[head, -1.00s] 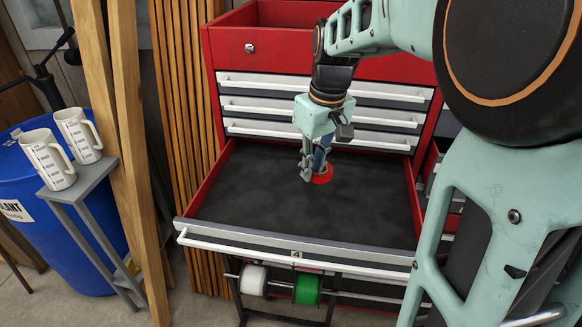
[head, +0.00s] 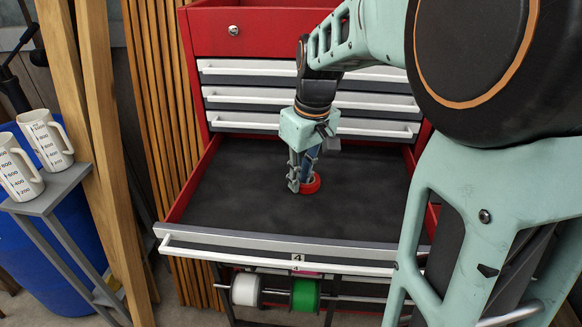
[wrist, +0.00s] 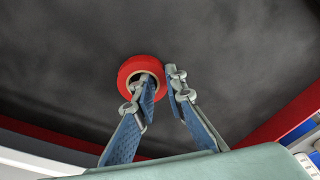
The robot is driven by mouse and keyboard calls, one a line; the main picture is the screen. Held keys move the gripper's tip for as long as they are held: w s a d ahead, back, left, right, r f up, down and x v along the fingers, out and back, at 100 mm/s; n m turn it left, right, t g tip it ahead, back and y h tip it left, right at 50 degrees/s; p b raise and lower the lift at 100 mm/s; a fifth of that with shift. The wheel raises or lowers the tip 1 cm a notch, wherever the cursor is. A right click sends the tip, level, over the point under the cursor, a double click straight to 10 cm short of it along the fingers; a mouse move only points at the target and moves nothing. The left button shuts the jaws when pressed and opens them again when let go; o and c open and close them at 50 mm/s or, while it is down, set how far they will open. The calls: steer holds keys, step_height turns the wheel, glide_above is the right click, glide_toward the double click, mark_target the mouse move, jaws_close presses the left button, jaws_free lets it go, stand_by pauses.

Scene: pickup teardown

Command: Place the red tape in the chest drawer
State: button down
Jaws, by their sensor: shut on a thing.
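The red tape (head: 312,184) is a ring in the open chest drawer (head: 235,205), over its dark floor, right of the middle. It also shows in the wrist view (wrist: 130,72). My gripper (head: 306,180) points down into the drawer and is shut on the tape's wall. In the wrist view, one finger of my gripper (wrist: 160,82) is in the tape's hole and the other is outside its right side. I cannot tell whether the tape touches the drawer floor. The drawer belongs to a red chest (head: 260,33).
Several shut drawers with white handles (head: 250,96) are above the open one. White (head: 246,289) and green (head: 305,295) spools hang below its front. Wooden posts (head: 105,150), a grey stand (head: 45,195) with two mugs and a blue barrel (head: 80,235) are at left. The drawer floor around the tape is clear.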

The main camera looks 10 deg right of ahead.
mark_target(305, 187)
steer(key=shift+f, duration=0.2)
steer(key=c, duration=2)
jaws_free()
steer(key=shift+o, duration=0.2)
steer(key=shift+r, duration=0.1)
step_height(305, 187, up, 12)
steer(key=s+p, duration=0.1)
steer(key=shift+s+d, duration=0.25)
steer(key=shift+d, duration=0.15)
steer(key=shift+r, duration=0.1)
